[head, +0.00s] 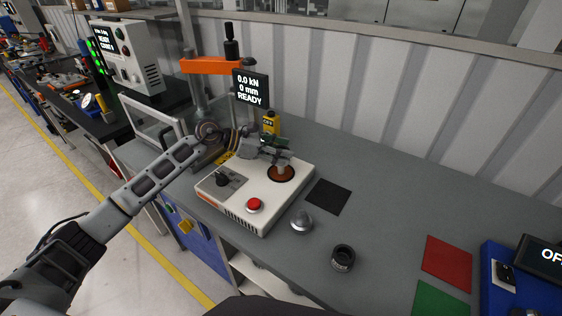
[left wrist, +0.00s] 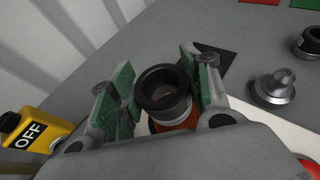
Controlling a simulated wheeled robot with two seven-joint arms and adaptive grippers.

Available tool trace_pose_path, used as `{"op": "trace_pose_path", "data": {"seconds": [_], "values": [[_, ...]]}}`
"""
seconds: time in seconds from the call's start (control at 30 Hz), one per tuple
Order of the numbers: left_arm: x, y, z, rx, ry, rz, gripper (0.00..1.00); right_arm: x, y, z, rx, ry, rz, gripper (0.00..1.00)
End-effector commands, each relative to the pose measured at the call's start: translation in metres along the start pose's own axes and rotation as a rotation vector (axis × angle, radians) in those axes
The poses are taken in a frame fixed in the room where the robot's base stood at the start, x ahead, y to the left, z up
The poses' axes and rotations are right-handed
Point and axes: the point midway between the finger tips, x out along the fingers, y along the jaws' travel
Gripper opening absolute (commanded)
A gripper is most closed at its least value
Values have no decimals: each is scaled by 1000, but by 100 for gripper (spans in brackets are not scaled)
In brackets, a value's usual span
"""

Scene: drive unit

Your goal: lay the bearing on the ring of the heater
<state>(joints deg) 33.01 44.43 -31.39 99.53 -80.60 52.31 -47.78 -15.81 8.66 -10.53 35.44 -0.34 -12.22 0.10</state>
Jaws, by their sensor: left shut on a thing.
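The heater (head: 225,193) is a white box on the grey bench with a black knob and a red button. Its ring (head: 281,174) is copper-brown and lies on top at the right; it also shows in the left wrist view (left wrist: 178,127) as an orange band. My left gripper (head: 279,157) is over the ring, shut on the bearing. In the left wrist view the bearing (left wrist: 163,92) is a dark hollow ring between the green finger pads, above the orange ring. I cannot tell whether it touches the ring. My right gripper is not in view.
A silver stepped part (head: 301,222) and a dark hollow cylinder (head: 342,258) stand in front of the heater. A black square (head: 328,196) lies to its right. An orange-armed press (head: 212,65) stands behind. Red (head: 447,260) and green mats lie at the right.

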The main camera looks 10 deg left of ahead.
Motion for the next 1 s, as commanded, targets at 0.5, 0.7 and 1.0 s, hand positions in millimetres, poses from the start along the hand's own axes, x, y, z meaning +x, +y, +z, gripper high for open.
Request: {"op": "trace_pose_path", "data": {"seconds": [0.5,0.7,1.0], "values": [[4,0,-8,1,-2,0,16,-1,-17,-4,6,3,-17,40],[11,0,-26,-2,-1,0,16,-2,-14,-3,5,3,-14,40],[16,0,-39,2,-2,1,16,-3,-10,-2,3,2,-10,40]]}}
